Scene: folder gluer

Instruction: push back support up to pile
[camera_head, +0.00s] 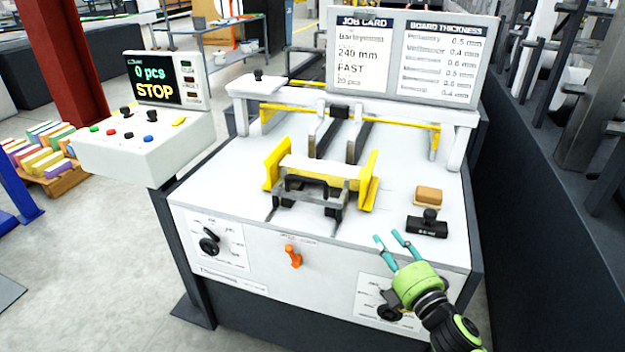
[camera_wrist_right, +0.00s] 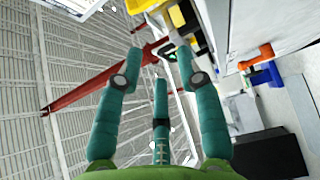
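The dark grey bracket (camera_head: 309,199), which looks like the back support, sits on the white machine top, at the near side of a cream-white pile (camera_head: 325,170). I cannot tell whether the two touch. The pile lies between two yellow side guides (camera_head: 277,163). My right gripper (camera_head: 395,239) is in front of the machine's front edge, to the right of and nearer than the bracket. Its teal fingers stand apart and hold nothing; they also show spread in the right wrist view (camera_wrist_right: 160,70). My left gripper is out of view.
A black stamp-like block (camera_head: 428,225) and a tan-topped block (camera_head: 428,196) lie right of the guides. An orange lever (camera_head: 293,256) and black knobs (camera_head: 209,244) are on the front panel. A control box (camera_head: 146,142) reading STOP stands left. Bare white surface lies around the bracket.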

